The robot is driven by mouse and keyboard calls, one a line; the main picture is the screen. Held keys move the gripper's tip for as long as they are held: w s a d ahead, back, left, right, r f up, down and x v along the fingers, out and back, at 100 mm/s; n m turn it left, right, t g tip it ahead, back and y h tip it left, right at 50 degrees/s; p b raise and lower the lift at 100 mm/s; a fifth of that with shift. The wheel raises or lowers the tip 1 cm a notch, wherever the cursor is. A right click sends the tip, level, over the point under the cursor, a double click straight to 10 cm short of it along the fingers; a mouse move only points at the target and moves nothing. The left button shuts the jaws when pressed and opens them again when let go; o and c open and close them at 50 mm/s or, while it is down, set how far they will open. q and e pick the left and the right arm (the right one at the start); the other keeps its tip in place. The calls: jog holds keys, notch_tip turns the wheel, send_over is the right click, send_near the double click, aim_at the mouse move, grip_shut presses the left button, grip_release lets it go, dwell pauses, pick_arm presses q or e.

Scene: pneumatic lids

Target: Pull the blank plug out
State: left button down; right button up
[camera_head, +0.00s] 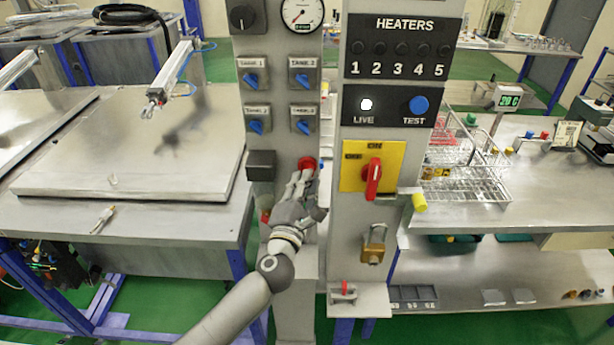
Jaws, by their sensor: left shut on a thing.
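A red round piece (307,162), which looks like the blank plug, sits at the lower right of the grey pneumatic panel (278,140). My left gripper (303,172) reaches up to it from below, with its fingers shut on it. The fingers hide its lower part, and I cannot tell how far it sits in the panel. My right gripper is not in view.
Several blue valve knobs (250,80) and a gauge (301,13) are above on the panel. To the right stands the heater panel with a red rotary switch (373,178) and a padlock (373,244). A tank lid (130,150) lies at left.

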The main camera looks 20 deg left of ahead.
pick_arm(q)
jog(key=shift+s+d, duration=0.1)
jog(key=shift+s, duration=0.05)
jog(key=shift+s+d+p, duration=0.2)
jog(key=shift+s+p, duration=0.15)
jog(key=shift+s, duration=0.5)
jog(key=shift+s, duration=0.1)
jog(key=shift+s+d, duration=0.2)
jog(key=shift+s, duration=0.35)
